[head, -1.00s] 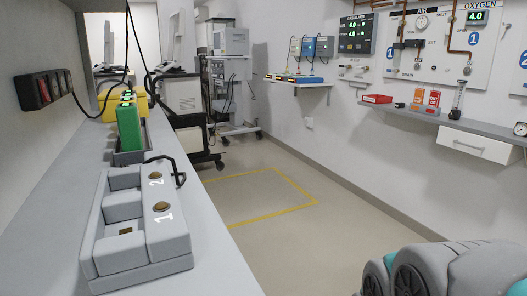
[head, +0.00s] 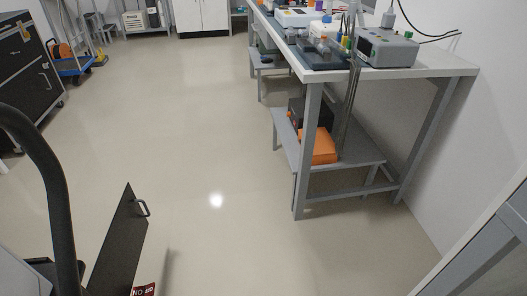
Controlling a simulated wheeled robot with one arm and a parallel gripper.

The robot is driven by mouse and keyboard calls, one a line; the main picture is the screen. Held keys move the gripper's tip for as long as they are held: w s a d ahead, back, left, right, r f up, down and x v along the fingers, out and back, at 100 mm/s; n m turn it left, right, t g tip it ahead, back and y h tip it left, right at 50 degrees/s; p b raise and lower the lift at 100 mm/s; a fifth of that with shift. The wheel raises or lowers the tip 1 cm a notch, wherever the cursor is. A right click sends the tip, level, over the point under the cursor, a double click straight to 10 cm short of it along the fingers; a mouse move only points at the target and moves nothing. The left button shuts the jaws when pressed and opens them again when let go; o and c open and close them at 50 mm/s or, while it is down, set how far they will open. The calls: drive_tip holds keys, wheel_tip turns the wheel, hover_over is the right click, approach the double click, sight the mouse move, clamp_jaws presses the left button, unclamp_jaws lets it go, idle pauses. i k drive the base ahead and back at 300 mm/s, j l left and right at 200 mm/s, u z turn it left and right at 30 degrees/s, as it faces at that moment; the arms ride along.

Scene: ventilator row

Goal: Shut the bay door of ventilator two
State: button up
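A dark flat panel (head: 120,238) with a small metal handle (head: 144,207) stands out at the lower left of the head view. It looks like a swung-open door. A red label (head: 144,289) with partly cut-off white lettering is at its foot. A thick black curved bar (head: 52,165) rises left of it, beside a pale grey body (head: 18,272) cut by the frame edge. No ventilator number shows, so I cannot tell which unit this panel belongs to. My gripper is not in view.
Open floor (head: 215,165) runs through the middle. A workbench (head: 420,72) with devices stands right, an orange case (head: 318,147) on its lower shelf. A black drawer cabinet (head: 28,75) and a blue trolley (head: 75,65) stand at the left. White cupboards (head: 200,15) are at the back.

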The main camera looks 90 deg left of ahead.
sight(113, 274)
drive_tip(key=j+u, duration=0.1)
drive_tip(key=u, duration=4.2)
